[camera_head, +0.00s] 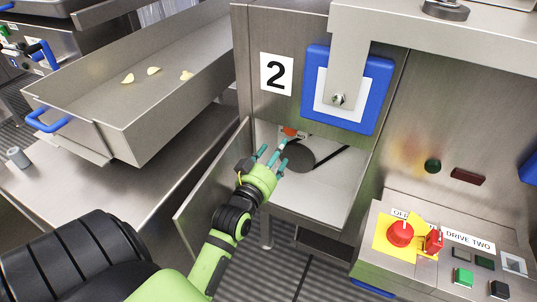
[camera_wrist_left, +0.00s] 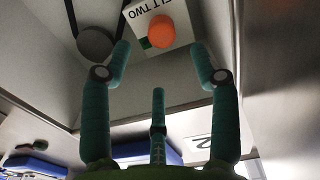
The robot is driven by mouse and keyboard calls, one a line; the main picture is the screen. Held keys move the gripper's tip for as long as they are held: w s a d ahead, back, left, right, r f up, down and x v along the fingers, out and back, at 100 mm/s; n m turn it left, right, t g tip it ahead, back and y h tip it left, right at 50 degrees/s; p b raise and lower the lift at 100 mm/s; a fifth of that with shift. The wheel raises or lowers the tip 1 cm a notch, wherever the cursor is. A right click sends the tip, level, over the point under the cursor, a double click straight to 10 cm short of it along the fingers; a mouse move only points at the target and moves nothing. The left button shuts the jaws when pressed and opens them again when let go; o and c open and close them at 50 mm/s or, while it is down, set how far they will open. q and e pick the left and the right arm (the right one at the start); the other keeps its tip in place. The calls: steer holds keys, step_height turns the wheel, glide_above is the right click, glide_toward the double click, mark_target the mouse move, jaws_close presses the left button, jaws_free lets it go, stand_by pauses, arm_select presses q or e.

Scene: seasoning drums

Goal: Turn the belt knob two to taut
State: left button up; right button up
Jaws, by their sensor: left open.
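The orange belt knob (camera_head: 290,131) sits inside the open bay of the cabinet marked 2. In the left wrist view the round orange knob (camera_wrist_left: 162,30) is on a white plate (camera_wrist_left: 140,14) whose partly cut-off lettering ends in "LT TWO", with a small green patch beside it. My left gripper (camera_head: 274,156) reaches into the bay with its teal fingers spread, just short of the knob. In the wrist view the open fingers (camera_wrist_left: 160,62) stand either side of the line to the knob, apart from it. The knob's pointer setting is too small to tell. My right gripper is out of view.
A grey pulley (camera_head: 298,157) and black belt (camera_head: 330,163) lie beside the knob. The bay door (camera_head: 212,190) stands open at left. A blue-framed panel (camera_head: 375,95) hangs above. The drive two control box (camera_head: 385,262) with a red button (camera_head: 400,233) is at lower right.

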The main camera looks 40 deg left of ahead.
arm_select(q)
steer(key=shift+v, duration=2.4)
